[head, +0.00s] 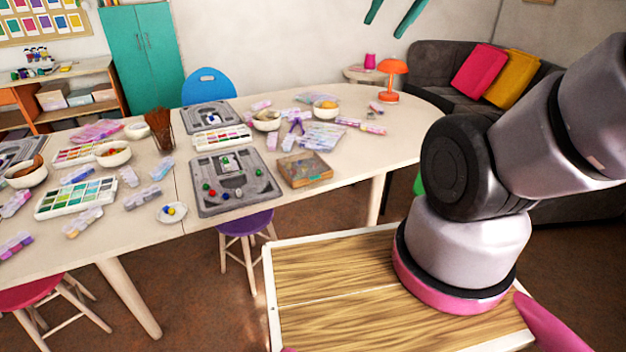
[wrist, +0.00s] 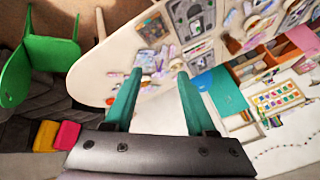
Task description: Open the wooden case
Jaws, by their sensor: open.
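The wooden case (head: 305,169) lies flat near the front edge of the long table, right of a grey bead board. It looks like a shallow brown box with a patterned top, and its lid appears shut. It also shows small in the wrist view (wrist: 152,28), near the top. My gripper (head: 392,16) has teal fingers, partly cut off at the top of the head view. In the wrist view my gripper (wrist: 158,74) is open with nothing between its fingers. It is high up and well apart from the case.
Grey bead boards (head: 237,196), bead trays (head: 220,138), bowls (head: 266,124) and packets crowd the table (head: 385,150). A small dish of beads (head: 172,212) is left of the near board. A purple stool (head: 246,224) stands below the front edge. An orange lamp (head: 391,80) is behind.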

